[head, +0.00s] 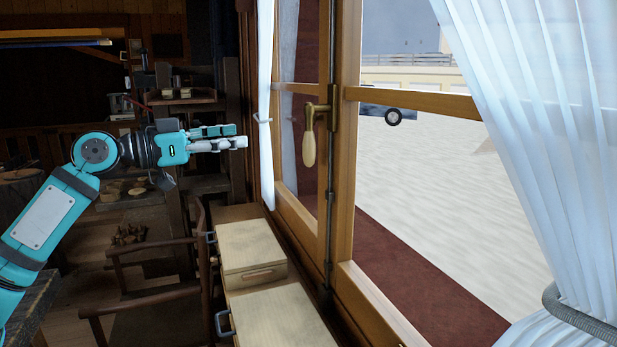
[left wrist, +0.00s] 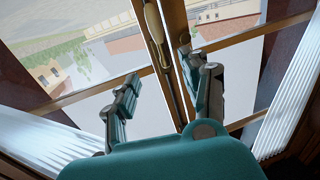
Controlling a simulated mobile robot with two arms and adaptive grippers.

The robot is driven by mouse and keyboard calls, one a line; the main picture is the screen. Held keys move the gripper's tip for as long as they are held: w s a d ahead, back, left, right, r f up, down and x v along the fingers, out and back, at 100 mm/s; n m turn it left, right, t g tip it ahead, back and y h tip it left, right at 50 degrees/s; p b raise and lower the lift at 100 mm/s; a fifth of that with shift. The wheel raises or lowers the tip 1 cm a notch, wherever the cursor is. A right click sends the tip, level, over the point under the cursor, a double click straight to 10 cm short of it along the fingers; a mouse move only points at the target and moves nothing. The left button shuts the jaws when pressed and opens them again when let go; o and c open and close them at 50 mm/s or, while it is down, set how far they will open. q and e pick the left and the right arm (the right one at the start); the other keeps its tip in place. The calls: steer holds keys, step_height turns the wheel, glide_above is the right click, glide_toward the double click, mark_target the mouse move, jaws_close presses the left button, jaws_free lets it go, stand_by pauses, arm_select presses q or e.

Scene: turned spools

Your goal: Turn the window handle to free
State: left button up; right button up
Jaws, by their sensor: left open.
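The window handle (head: 309,148) has a pale, rounded grip and a brass-coloured mount on the window's wooden middle post. In the head view the grip hangs straight down. In the left wrist view the handle (left wrist: 153,22) shows near the top, beyond the fingers. My left gripper (head: 242,137) is level with the handle, to its left, with a clear gap between them. In the left wrist view the gripper's two fingers (left wrist: 166,70) are spread apart with nothing between them. My right gripper is not in view.
The wooden window frame (head: 343,185) stands closed-looking, with white curtains (head: 530,130) at both sides. Pale wooden boxes or drawers (head: 250,246) lie below the window. A wooden chair (head: 150,290) stands below my left arm. Air between gripper and handle looks free, beside the left curtain.

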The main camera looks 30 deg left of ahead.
arm_select(q)
step_height(320, 180, down, 3)
steer(key=b, duration=0.1)
steer(key=p, duration=0.6)
glide_toward(307, 143)
steer(key=p+x, duration=0.1)
steer(key=x, duration=0.2)
steer(key=p+x, duration=0.2)
steer(key=x, duration=0.2)
steer(key=p+x, duration=0.1)
steer(key=x, duration=0.2)
steer(key=shift+w+a, duration=0.2)
steer(key=shift+w, duration=0.2)
steer(key=shift+w+d+f, duration=0.1)
steer(key=shift+w+f, duration=0.1)
steer(key=shift+w, duration=0.05)
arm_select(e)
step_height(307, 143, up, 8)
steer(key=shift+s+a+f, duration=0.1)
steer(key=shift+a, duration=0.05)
arm_select(q)
steer(key=c, duration=0.4)
jaws_close()
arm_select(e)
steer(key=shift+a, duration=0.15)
arm_select(q)
steer(key=shift+w+d, duration=0.1)
steer(key=shift+w, duration=0.05)
